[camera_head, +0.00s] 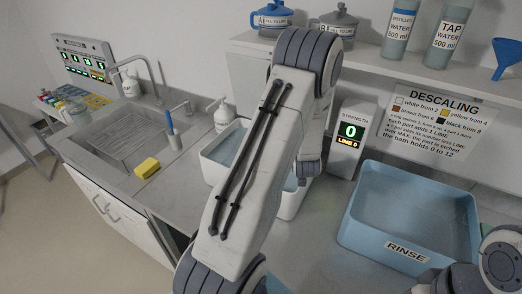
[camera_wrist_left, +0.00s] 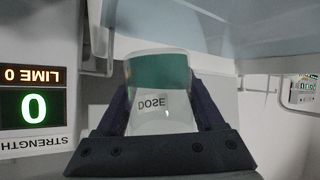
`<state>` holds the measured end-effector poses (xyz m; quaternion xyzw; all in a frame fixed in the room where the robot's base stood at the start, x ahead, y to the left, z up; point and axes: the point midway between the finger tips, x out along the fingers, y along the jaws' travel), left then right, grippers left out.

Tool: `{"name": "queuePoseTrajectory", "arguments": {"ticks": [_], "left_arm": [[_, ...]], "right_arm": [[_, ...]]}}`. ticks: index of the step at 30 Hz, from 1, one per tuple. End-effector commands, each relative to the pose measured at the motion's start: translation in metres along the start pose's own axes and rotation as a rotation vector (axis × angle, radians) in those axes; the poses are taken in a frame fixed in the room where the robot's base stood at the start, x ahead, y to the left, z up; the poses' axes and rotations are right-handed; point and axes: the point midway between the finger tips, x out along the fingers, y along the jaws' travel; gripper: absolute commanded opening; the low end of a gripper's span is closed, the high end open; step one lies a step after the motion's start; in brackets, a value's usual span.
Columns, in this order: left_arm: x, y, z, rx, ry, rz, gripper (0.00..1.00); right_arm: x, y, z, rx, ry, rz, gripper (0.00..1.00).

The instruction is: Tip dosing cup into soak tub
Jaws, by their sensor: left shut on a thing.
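My left gripper (camera_wrist_left: 165,112) is shut on the dosing cup (camera_wrist_left: 157,115), a clear cup marked DOSE. In the left wrist view the cup's word reads upright while the strength display is upside down, so the cup appears turned over. A teal band fills the cup's end away from the gripper; I cannot tell if it is liquid inside. The soak tub (camera_head: 216,178), white with pale blue liquid, stands behind my left arm, which hides much of it. My left gripper and the cup are hidden in the head view. Only part of my right arm shows at lower right.
The strength display (camera_head: 350,139) reads 0 and LIME 0; it also shows in the left wrist view (camera_wrist_left: 34,108). A blue RINSE tub (camera_head: 372,237) stands at right. A sink (camera_head: 130,138) with a yellow sponge (camera_head: 147,168) is at left. Bottles and jugs stand on the shelf (camera_head: 375,65).

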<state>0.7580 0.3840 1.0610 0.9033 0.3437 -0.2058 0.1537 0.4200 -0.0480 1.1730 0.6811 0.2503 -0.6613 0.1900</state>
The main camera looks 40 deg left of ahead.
Motion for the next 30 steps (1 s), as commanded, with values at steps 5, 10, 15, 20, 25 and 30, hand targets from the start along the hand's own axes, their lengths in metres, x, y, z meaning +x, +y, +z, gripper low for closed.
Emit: {"name": "queuePoseTrajectory", "arguments": {"ticks": [5,10,15,20,25,30], "left_arm": [[0.005,-0.007,0.002,-0.076,-0.033,0.033,0.11],[0.008,-0.013,0.004,-0.147,-0.065,0.067,0.11],[0.012,-0.020,0.006,-0.218,-0.099,0.100,0.11],[0.016,-0.026,0.008,-0.284,-0.130,0.132,0.11],[0.019,-0.033,0.009,-0.355,-0.163,0.165,0.11],[0.023,-0.040,0.011,-0.426,-0.196,0.199,0.11]], "right_arm": [[0.005,0.000,0.000,0.000,0.000,0.000,0.99],[0.007,0.001,0.000,-0.001,0.000,0.000,0.99],[0.007,0.001,0.000,0.000,0.000,0.000,0.99],[0.005,0.000,0.000,0.000,0.000,0.000,0.99],[0.000,0.000,0.000,0.000,0.000,0.000,0.99],[-0.006,0.000,0.000,0.000,0.000,0.000,0.99]]}}
